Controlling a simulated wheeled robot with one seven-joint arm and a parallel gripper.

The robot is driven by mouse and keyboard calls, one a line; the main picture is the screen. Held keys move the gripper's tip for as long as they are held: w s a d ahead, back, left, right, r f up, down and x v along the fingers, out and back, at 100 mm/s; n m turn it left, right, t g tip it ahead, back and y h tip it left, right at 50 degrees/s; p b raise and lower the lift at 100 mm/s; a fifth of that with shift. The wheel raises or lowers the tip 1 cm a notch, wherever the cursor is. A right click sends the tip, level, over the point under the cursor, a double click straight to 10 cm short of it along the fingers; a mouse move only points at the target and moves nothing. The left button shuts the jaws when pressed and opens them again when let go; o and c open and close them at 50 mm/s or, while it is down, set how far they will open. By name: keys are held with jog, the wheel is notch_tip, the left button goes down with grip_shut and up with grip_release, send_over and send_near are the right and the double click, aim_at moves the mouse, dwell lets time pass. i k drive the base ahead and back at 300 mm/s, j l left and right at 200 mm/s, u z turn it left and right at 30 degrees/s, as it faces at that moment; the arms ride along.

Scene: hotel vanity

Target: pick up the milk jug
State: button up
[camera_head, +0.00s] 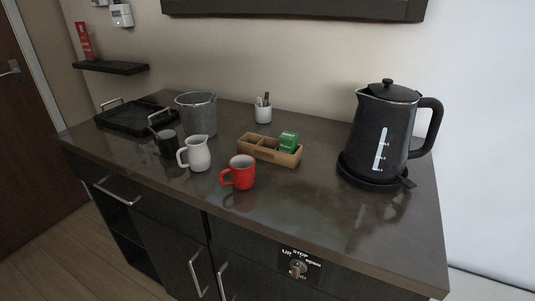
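The milk jug (196,154) is a small white pitcher with a handle on its left side. It stands upright on the dark vanity counter (330,215), left of the middle and close to the front edge. Nothing visible covers its front. My gripper does not show in the head camera view.
A dark cup (166,144) stands just left of the jug, a red mug (239,173) to its right. A metal bucket (197,113) and black tray (128,115) are behind. A wooden box (258,151), white cup (263,113) and black kettle (383,127) stand further right.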

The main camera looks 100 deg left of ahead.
aim_at(199, 157)
jog(key=u, duration=2.4)
